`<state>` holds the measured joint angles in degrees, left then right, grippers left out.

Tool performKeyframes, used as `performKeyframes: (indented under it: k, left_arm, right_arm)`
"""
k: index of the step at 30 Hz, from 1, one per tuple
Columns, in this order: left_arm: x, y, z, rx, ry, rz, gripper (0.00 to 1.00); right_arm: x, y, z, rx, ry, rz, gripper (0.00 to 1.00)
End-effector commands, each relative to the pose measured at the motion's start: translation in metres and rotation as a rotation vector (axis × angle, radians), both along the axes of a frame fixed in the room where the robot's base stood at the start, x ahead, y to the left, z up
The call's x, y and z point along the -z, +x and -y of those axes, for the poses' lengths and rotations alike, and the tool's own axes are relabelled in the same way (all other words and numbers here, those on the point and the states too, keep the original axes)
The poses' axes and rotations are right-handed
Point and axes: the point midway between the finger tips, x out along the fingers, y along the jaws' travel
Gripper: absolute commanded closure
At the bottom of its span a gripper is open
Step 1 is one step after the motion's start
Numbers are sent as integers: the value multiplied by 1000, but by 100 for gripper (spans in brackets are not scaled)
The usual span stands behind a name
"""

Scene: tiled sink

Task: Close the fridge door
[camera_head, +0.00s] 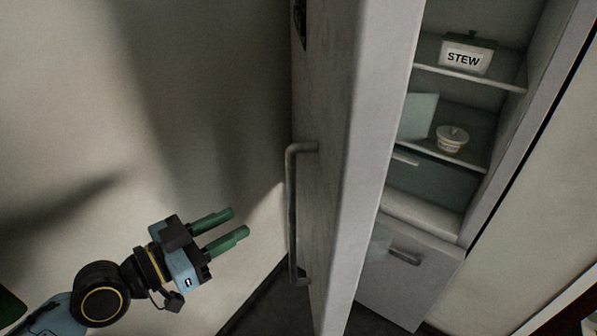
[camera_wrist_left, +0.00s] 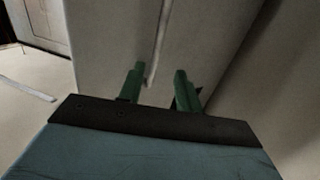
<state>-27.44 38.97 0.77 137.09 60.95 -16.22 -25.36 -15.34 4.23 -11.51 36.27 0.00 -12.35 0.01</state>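The fridge door (camera_head: 375,130) stands open in the head view, seen nearly edge-on, with its outer face toward the left. A vertical bar handle (camera_head: 292,215) is on that outer face. The fridge interior (camera_head: 475,115) shows to the right of the door. My left gripper (camera_head: 240,222) is left of the handle, apart from it, with its two green fingers spread and nothing between them. In the left wrist view the fingers (camera_wrist_left: 160,75) point toward a pale panel with a thin vertical bar. My right gripper is in neither view.
A STEW container (camera_head: 465,56) stands on the upper shelf, and a small lidded tub (camera_head: 452,138) is on the shelf below. A drawer (camera_head: 405,262) with a handle is at the bottom. A plain wall (camera_head: 200,80) is behind my left arm. Dark floor shows below the door.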

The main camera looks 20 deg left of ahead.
Motion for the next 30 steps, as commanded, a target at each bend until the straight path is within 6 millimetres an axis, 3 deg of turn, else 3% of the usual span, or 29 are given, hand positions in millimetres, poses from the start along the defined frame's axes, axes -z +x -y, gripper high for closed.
performKeyframes:
  k: [3, 10, 24, 30]
  left_arm:
    - [-21, -2, 3, 16, -29, 44, 66]
    - [-26, 14, 13, 13, -38, 53, 66]
    - [-25, 83, 63, 15, -38, 49, 66]
    - [-23, 102, 76, 15, -35, 48, 66]
  right_arm:
    - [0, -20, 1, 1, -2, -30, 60]
    - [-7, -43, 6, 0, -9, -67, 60]
    - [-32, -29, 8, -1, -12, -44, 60]
    - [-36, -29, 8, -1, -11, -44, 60]
